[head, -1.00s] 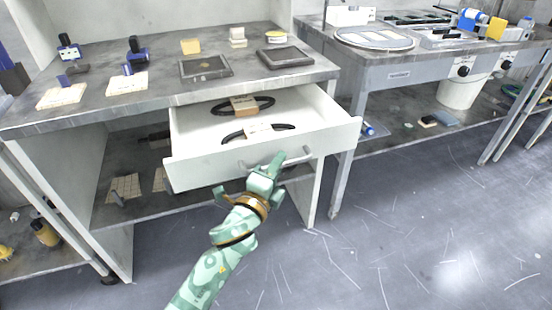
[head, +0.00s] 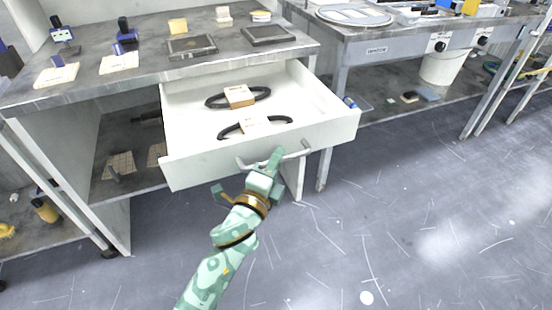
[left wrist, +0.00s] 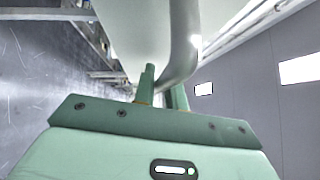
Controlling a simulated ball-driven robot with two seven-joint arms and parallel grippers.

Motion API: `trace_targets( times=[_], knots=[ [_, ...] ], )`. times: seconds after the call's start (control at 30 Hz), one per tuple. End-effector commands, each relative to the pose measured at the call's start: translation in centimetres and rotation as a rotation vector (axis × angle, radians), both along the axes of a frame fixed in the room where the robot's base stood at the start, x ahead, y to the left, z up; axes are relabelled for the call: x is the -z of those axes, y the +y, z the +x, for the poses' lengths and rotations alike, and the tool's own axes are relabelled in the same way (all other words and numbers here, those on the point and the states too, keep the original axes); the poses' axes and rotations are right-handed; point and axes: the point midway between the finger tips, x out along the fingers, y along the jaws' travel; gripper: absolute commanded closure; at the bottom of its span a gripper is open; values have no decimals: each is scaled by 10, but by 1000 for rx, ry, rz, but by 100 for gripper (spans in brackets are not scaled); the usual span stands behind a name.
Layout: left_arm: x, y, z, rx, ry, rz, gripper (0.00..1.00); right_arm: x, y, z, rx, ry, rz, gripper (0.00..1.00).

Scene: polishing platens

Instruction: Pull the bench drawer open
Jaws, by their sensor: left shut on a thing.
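The white bench drawer (head: 215,165) stands well out from under the grey bench top in the head view. Two black looped belts with tan card sleeves lie inside it. The drawer's grey bar handle (head: 296,155) runs across its front and shows large in the left wrist view (left wrist: 182,58). My left gripper (head: 272,160) is shut on the handle near its middle, with a finger on each side of the bar in the left wrist view (left wrist: 162,88). My right gripper is in neither view.
The bench top (head: 140,83) carries two dark square plates, small blocks and blue-handled tools. A second bench (head: 400,50) stands to the right, with a white bucket (head: 441,66) under it. The floor in front and to the right is clear.

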Motion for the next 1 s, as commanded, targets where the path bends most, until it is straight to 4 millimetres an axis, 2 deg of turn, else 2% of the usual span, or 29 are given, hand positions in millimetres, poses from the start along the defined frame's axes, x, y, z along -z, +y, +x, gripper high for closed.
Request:
trace_targets(
  times=[0.07, 0.1, 0.17, 0.43, 0.57, 0.77, 1.0],
  knots=[
    [2, 1, 0, -3, 4, 2, 100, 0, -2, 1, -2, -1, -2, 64],
    [2, 1, 0, -3, 4, 2, 82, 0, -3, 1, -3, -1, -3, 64],
    [2, 1, 0, -2, 3, 2, 66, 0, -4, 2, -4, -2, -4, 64],
    [1, 1, 0, -1, 2, 1, 66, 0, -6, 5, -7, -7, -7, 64],
    [1, 5, -8, -1, 3, 1, 66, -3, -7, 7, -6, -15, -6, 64],
    [5, 25, -46, -2, 2, 2, 66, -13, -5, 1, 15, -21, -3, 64],
    [15, 54, -104, -1, 4, 1, 66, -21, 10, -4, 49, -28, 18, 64]
  ],
)
